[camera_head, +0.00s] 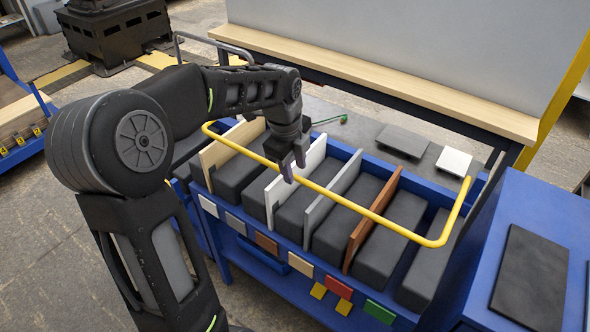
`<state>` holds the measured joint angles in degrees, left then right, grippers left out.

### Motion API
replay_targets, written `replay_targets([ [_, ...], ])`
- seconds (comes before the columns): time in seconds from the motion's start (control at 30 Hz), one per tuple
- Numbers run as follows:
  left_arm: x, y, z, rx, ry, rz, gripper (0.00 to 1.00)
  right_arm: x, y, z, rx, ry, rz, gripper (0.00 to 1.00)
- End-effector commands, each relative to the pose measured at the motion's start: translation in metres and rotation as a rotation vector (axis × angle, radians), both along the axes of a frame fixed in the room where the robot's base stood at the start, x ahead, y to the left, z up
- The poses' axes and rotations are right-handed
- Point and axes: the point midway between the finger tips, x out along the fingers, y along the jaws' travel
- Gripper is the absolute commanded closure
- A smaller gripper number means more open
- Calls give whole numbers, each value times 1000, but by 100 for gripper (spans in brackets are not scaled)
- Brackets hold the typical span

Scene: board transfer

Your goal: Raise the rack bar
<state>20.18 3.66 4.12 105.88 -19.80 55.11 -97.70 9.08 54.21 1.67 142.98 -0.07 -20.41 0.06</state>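The yellow rack bar (345,202) runs along the front of the blue rack, with bent ends reaching back at the left and right. It is low, crossing in front of the upright boards. My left gripper (293,170) points down at the bar, left of its middle, with its fingertips at the bar. Two fingers show, but I cannot tell whether they are closed on the bar. My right gripper is not in view.
The blue rack (292,235) holds tan, white, grey and brown boards between dark blocks. A grey plate (403,141) and a white plate (453,161) lie behind. A blue cabinet (545,220) stands at the right. A wooden ledge (380,82) runs behind.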

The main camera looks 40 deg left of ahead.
Motion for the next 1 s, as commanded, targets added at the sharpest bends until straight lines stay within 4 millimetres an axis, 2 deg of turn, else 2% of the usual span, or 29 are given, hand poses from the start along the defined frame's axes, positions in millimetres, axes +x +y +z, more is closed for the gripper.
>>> replay_targets([
  [0.13, 2, 0, -13, -1, 1, 1, 64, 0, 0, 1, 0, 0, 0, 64],
  [0.43, 3, 0, -15, -1, -1, 1, 64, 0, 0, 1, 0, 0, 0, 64],
  [0.87, 3, 0, -15, 0, -1, 1, 99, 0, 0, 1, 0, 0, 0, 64],
  [1.0, 3, 0, -15, 0, -1, 1, 100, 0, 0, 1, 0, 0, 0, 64],
])
